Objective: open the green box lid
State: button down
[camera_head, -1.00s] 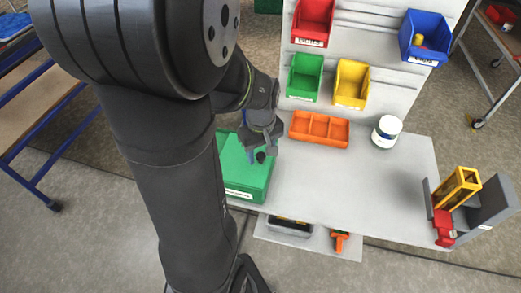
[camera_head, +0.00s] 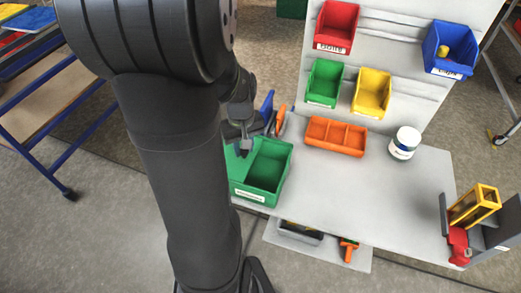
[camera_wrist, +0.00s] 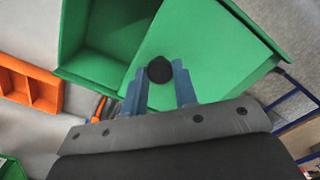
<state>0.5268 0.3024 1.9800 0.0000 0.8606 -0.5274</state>
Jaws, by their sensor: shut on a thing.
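The green box (camera_head: 266,165) stands at the left end of the grey table with its right part uncovered, and its inside looks empty. The green lid (camera_head: 232,163) lies over the left part, partly hidden by my arm. In the wrist view the lid (camera_wrist: 215,48) is slid and turned aside from the box (camera_wrist: 92,68). My gripper (camera_head: 244,148) is shut on the lid's black knob (camera_wrist: 160,69), which sits between the two blue-grey fingers (camera_wrist: 160,85). I cannot tell if the lid still touches the rim.
An orange divided tray (camera_head: 336,137) and a white jar (camera_head: 404,143) stand right of the box. Blue- and orange-handled tools (camera_head: 274,115) are close behind it. Red, green, yellow and blue bins hang on the rear panel (camera_head: 343,72). The table's middle is clear.

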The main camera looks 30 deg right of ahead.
jog(key=shift+w+a, duration=0.85)
jog(key=shift+w, duration=0.05)
jog(key=c, duration=1.1)
grip_release()
notch_tip(320, 180, up, 18)
jog(key=shift+f, duration=0.25)
